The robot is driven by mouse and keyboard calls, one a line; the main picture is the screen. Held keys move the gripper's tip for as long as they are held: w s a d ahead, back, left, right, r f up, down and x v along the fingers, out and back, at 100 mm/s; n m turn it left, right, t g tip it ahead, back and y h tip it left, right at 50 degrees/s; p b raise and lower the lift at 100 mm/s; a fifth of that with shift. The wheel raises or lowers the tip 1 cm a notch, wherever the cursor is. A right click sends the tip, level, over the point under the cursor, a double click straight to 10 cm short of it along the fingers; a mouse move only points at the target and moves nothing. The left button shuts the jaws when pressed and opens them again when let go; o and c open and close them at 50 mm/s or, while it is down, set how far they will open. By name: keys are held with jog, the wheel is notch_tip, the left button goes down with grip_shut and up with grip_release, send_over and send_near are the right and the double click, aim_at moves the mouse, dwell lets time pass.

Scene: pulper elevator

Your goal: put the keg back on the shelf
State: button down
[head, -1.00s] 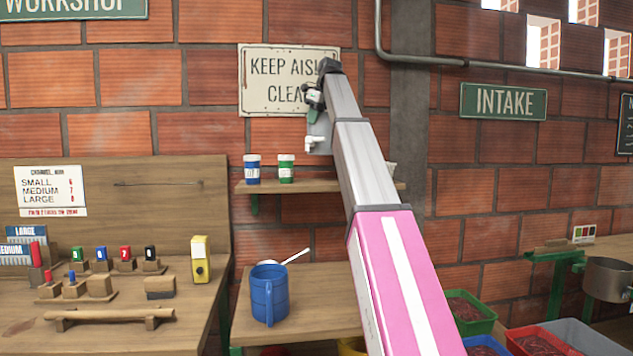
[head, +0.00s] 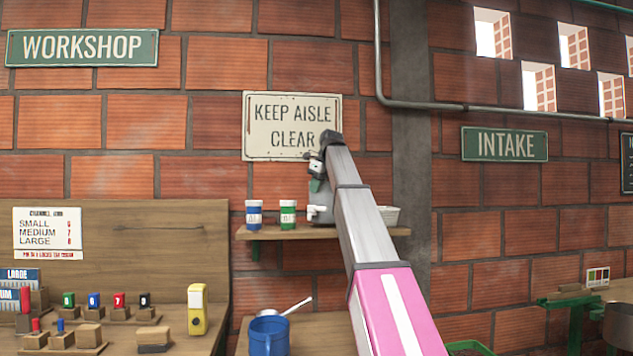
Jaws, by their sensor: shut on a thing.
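The keg (head: 322,203) is a grey vessel with a white spigot on its left side; my arm hides much of its right side. My gripper (head: 317,184) comes down on it from above and is shut on it; the fingers are small and partly hidden. The wall shelf (head: 270,235) is a wooden board on a green bracket. The keg's base shows at about the height of the board. I cannot tell whether it touches the board.
A blue-labelled jar (head: 254,214) and a green-labelled jar (head: 288,213) stand on the shelf left of the keg. A pale bowl (head: 389,215) sits at the shelf's right end. A blue mug (head: 268,336) stands on the bench below.

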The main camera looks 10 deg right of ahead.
jog(key=shift+f, duration=0.9)
jog(key=c, duration=1.2)
grip_release()
jog(key=v, duration=1.2)
